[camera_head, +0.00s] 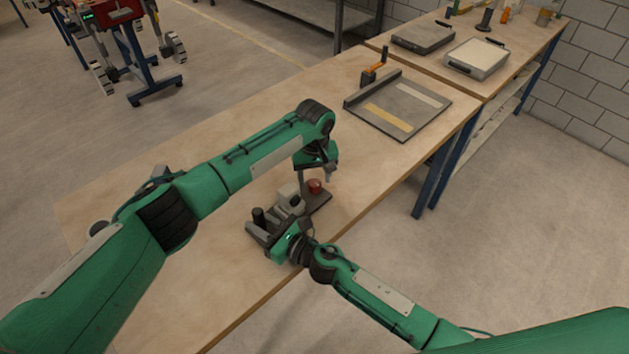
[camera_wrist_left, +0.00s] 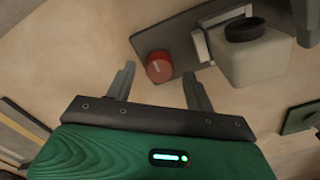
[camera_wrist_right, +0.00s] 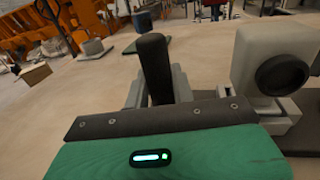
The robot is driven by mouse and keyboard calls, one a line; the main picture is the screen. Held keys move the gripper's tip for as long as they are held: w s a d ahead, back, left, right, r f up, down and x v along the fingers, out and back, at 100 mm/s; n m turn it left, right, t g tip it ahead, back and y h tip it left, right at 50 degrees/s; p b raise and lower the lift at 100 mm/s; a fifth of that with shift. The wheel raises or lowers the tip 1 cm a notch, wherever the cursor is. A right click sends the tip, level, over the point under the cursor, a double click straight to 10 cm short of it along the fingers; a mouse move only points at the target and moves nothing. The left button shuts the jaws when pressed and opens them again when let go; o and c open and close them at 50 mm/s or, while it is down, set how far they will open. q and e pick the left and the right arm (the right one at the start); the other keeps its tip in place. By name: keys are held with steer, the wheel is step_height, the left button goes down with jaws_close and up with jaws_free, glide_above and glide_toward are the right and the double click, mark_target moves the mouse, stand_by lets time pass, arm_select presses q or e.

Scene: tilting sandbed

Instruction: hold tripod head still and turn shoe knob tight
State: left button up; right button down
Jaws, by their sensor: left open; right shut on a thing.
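The tripod head assembly (camera_head: 291,211) stands on the wooden table, with a pale block and dark base. A red round knob (camera_head: 315,186), which looks like the shoe knob, sits at its far end. In the left wrist view the knob (camera_wrist_left: 159,67) is ahead of and between the open fingers of my left gripper (camera_wrist_left: 159,72), on or beside a grey plate (camera_wrist_left: 176,43); contact is not visible. My right gripper (camera_wrist_right: 158,80) is shut on a black upright handle (camera_wrist_right: 152,55). The pale block with a black round part (camera_wrist_right: 282,72) is to its right.
The wooden table (camera_head: 230,290) has clear room around the assembly. A grey tray with strips (camera_head: 400,108) and an orange-handled item (camera_head: 375,68) lie further back. Two flat devices (camera_head: 423,38) (camera_head: 478,57) sit on the far table.

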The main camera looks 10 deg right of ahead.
arm_select(q)
steer(key=shift+f, duration=1.1)
steer(key=c, duration=1)
